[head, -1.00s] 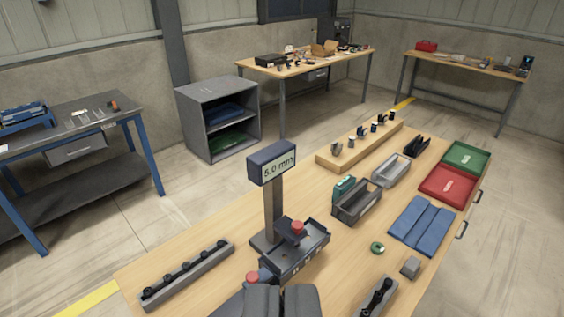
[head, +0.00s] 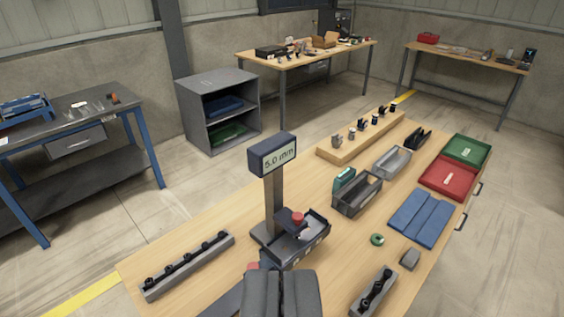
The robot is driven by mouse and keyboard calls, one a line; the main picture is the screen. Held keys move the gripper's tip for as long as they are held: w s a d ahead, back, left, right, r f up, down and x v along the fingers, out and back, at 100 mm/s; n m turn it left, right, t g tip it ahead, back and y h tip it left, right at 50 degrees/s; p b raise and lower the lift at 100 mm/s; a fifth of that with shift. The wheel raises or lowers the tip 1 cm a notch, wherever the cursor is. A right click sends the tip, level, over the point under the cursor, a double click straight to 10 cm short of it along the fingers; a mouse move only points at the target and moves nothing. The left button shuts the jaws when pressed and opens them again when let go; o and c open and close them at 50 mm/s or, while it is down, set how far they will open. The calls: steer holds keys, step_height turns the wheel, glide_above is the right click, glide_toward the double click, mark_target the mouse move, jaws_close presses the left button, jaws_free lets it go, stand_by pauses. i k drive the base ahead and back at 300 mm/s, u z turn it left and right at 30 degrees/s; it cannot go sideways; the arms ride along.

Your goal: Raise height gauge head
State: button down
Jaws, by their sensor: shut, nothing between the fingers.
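The height gauge (head: 273,197) stands on the wooden workbench (head: 215,278), with a dark column and a display (head: 273,155) on top reading 5.0 mm. Its head (head: 291,219), with a red knob (head: 298,218), sits low on the column, above a dark tray (head: 300,247) at its base. A pale piece (head: 306,233) shows in the tray under the head. My gripper (head: 281,276) is shut and empty at the bottom of the view, just in front of the tray in the picture; I cannot tell whether it touches it. A second red part (head: 252,266) is partly hidden beside my gripper.
A grey rail with black knobs (head: 188,266) lies left, a shorter one (head: 373,292) right. Dark bin (head: 357,195), grey bin (head: 391,162), blue mat (head: 421,218), green ring (head: 377,239), grey block (head: 410,258), red tray (head: 449,181) and green tray (head: 467,151) stand right and behind.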

mark_target(294, 223)
steer(key=u, duration=0.5)
steer(key=k, duration=1.3)
steer(key=u, duration=0.1)
steer(key=i, duration=0.5)
steer(key=z, duration=0.6)
steer(key=i, duration=1.3)
steer(key=u, duration=0.4)
